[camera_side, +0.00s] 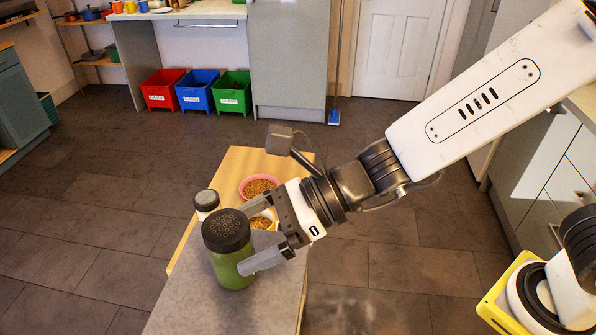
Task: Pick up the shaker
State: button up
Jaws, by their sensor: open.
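The shaker (231,268) is a green cylinder with a black perforated lid. It stands upright on the grey part of the narrow table (185,305). My gripper (245,238) comes in from the right, with its two grey fingers spread apart. One finger reaches behind the shaker near its lid, and the other shows at its front right side. The shaker appears at or between the fingertips; I cannot tell whether either finger touches it. The gripper is open.
A small jar with a dark lid (206,201) stands just behind the shaker. Red, blue and green bins stand far back. Bare tabletop lies in front.

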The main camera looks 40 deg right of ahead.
aim_at(230, 246)
jog(key=shift+x, duration=1.5)
jog(key=c, duration=1.2)
jog(key=shift+r, duration=0.2)
jog(key=shift+r, duration=4.8)
